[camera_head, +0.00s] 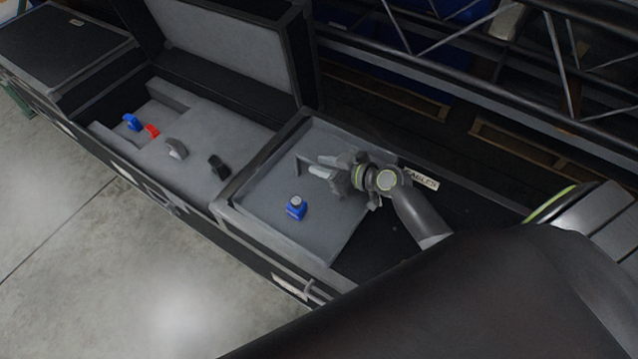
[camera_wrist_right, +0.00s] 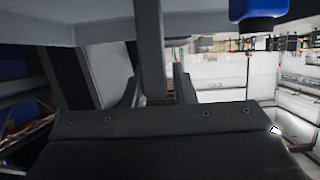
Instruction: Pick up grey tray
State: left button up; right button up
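The grey tray (camera_head: 268,183) sits in the black case at centre in the head view. A thin upright grey handle (camera_head: 303,164) rises from its floor. My right gripper (camera_head: 318,167) is over the tray at this handle. In the right wrist view the handle (camera_wrist_right: 150,50) is a grey bar between the two fingers (camera_wrist_right: 160,90). A narrow gap shows beside the bar, so the fingers look open around it. A blue object (camera_head: 296,208) with a grey top stands in the tray; its blue part shows in the wrist view (camera_wrist_right: 258,10). My left gripper is out of view.
Left of the tray is an open case with grey foam (camera_head: 200,125) and a raised lid (camera_head: 235,40). Blue (camera_head: 132,122), red (camera_head: 152,130), grey (camera_head: 177,148) and black (camera_head: 217,166) pieces stand there. A metal rack (camera_head: 470,40) runs behind.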

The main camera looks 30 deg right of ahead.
grip_shut()
jog(key=shift+r, duration=0.1)
dwell(1.0)
